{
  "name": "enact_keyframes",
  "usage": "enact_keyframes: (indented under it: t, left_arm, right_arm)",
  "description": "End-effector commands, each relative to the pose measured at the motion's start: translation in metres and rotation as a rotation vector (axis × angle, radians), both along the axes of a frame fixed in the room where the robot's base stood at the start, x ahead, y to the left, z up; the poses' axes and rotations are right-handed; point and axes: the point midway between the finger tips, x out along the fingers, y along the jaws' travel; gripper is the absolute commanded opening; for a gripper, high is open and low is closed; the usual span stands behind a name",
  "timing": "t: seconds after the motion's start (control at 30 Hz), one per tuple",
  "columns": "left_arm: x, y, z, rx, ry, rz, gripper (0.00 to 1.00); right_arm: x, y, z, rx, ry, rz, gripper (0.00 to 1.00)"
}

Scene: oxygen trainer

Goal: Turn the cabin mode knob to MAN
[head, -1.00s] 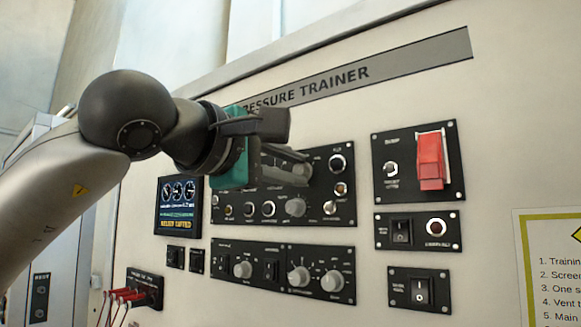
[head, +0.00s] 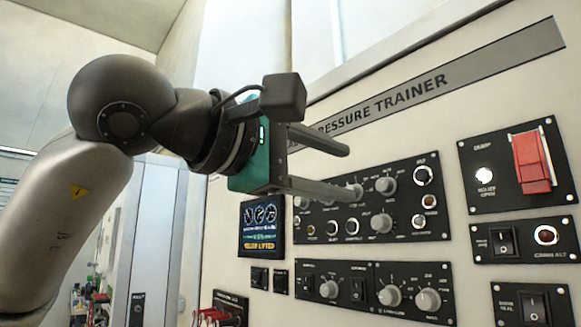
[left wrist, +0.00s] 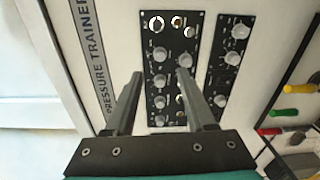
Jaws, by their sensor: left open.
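The upper black panel (head: 330,226) carries several grey knobs, among them an upper knob (head: 385,187) and a lower knob (head: 382,223). The lower black panel (head: 405,312) has a left knob (head: 329,289), a middle knob (head: 390,295) and a right knob (head: 428,299). The labels are too small to read, so I cannot tell which is the cabin mode knob. My left gripper (head: 350,171) is open and empty in front of the upper panel, its lower finger overlapping a knob there. In the left wrist view its fingers (left wrist: 160,75) frame part of that panel. My right gripper is not in view.
A red guarded switch (head: 533,163) and black rocker switches (head: 503,240) are at the right. A small lit screen (head: 262,226) is left of the upper panel. Red-handled parts (head: 212,314) stick out below it. Coloured handles (left wrist: 285,113) show in the left wrist view.

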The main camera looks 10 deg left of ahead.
Motion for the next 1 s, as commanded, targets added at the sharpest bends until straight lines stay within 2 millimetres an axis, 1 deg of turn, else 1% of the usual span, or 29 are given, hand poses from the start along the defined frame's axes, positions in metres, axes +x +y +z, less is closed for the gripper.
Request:
enact_keyframes:
  t: [0.03, 0.1, 0.2, 0.3, 0.4, 0.57, 1.0]
  left_arm:
    - [-0.010, 0.008, 0.000, -0.003, -0.004, 0.002, 0.55]
    - [-0.023, 0.017, 0.000, -0.001, -0.004, 0.003, 0.55]
    - [-0.037, 0.027, 0.001, -0.001, -0.002, 0.002, 0.55]
    - [-0.048, 0.034, 0.002, 0.000, -0.002, 0.000, 0.55]
    - [-0.054, 0.039, 0.002, 0.000, -0.001, 0.000, 0.55]
    - [-0.057, 0.041, 0.002, 0.001, 0.000, -0.001, 0.55]
    - [-0.056, 0.040, 0.003, 0.000, 0.001, -0.001, 0.55]
  right_arm:
    - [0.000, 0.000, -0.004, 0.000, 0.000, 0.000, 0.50]
    - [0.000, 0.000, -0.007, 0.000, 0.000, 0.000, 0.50]
    - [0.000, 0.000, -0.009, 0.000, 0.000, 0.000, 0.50]
    - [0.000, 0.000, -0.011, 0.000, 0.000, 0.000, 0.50]
    - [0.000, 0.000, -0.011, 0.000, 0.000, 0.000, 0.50]
    - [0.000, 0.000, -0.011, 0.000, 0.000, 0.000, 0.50]
    - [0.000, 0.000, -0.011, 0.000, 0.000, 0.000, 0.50]
